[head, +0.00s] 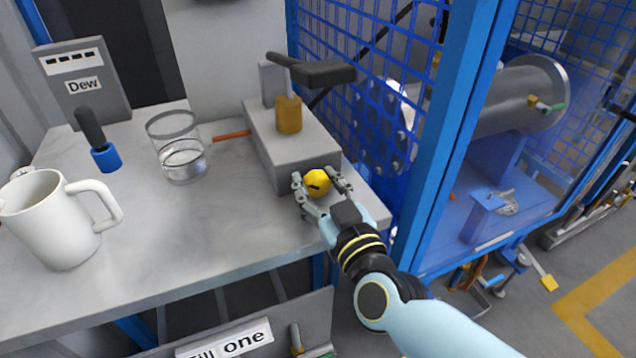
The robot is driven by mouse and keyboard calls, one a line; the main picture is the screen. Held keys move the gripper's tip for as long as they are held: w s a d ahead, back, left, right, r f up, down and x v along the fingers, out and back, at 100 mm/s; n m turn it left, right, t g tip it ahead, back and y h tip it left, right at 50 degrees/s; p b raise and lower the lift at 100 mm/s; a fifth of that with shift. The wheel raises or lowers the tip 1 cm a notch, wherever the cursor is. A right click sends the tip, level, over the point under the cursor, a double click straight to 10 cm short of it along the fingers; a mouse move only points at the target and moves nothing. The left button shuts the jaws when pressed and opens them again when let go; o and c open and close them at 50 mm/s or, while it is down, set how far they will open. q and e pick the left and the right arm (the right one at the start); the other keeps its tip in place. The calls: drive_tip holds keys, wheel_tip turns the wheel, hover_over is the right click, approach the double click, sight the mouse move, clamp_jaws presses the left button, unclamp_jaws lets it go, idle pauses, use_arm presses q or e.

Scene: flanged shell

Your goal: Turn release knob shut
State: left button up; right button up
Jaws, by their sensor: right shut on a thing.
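The release knob (317,182) is a round yellow knob with a dark mark on it. It sits on the front face of a grey box (283,143) at the right end of the bench. My right gripper (321,184) reaches up from the lower right and is shut on the knob, with one finger on each side of it. A brass fitting (289,114) and a dark lever (312,71) stand on top of the box. My left gripper is not in view.
A white mug (58,222), a glass with clear liquid (180,150) and a blue-collared probe (104,157) stand left on the grey bench (190,230). A grey "Dew" box (85,85) is behind them. A blue post (447,130) and mesh cage rise close right of my right arm.

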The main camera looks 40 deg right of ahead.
drive_tip(key=shift+m, duration=0.9)
drive_tip(key=shift+m+p, duration=0.35)
drive_tip(key=shift+m, duration=0.85)
drive_tip(key=m, duration=0.2)
drive_tip(key=shift+m, duration=0.4)
drive_tip(key=shift+d+f+m, duration=0.1)
drive_tip(key=shift+m, duration=1.8)
drive_tip(key=o, duration=1.2)
drive_tip(key=shift+s, duration=0.1)
